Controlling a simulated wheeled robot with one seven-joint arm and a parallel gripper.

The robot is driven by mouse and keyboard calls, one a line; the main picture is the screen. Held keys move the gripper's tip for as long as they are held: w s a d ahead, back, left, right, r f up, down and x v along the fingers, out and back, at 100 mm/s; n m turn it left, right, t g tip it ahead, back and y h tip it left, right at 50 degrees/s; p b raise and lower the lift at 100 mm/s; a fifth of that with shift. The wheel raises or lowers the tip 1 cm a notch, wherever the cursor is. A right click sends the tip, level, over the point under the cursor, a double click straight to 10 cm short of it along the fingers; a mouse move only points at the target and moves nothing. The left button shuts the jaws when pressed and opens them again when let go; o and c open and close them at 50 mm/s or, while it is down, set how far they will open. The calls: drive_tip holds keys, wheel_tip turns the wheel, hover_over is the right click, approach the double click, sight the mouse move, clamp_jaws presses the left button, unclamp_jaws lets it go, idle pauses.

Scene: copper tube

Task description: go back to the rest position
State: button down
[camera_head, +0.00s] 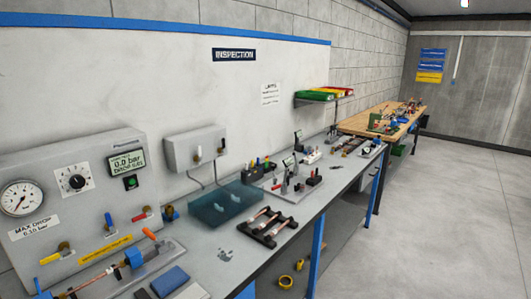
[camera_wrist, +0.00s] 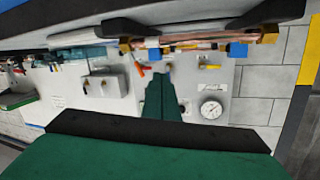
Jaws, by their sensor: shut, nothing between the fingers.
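My gripper (camera_wrist: 161,82) shows in the wrist view as dark green fingers pressed together, with nothing between them. The wrist view is upside down, and the fingers point toward the pale test panel (camera_wrist: 190,105). A copper tube (camera_wrist: 190,39) lies across the top of that view, between brass end fittings and blue clamps. The fingers are apart from it. The head view shows part of this tube (camera_head: 107,275) in the fixture at the lower left, in front of the panel. My gripper and arm are not in the head view.
The bench holds a dark rack (camera_head: 268,226) with copper tubes, a translucent teal tray (camera_head: 222,207) and a blue block (camera_head: 168,281). A grey wall box (camera_head: 195,150) is above. A wooden-topped table (camera_head: 370,122) stands farther back. The floor (camera_head: 450,215) at right is clear.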

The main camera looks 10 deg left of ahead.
drive_tip(key=s+d+f+m+t+h, duration=0.1)
drive_tip(key=s+d+f+m+h, duration=0.1)
drive_tip(key=s+d+f, duration=0.3)
drive_tip(key=s+d+f+m+t+h, duration=0.1)
drive_tip(key=d+f+h, duration=0.15)
drive_tip(key=d, duration=0.55)
drive_tip(key=s+d+f+m+t+h, duration=0.1)
drive_tip(key=s+d+f+m+h, duration=0.1)
drive_tip(key=s+d+f, duration=0.3)
drive_tip(key=s+d+h, duration=0.4)
drive_tip(key=s+d, duration=1.3)
drive_tip(key=s, duration=0.1)
drive_tip(key=shift+s+m, duration=0.35)
drive_tip(key=shift+m, duration=0.05)
drive_tip(key=shift+w+h, duration=0.1)
drive_tip(key=shift+h, duration=0.15)
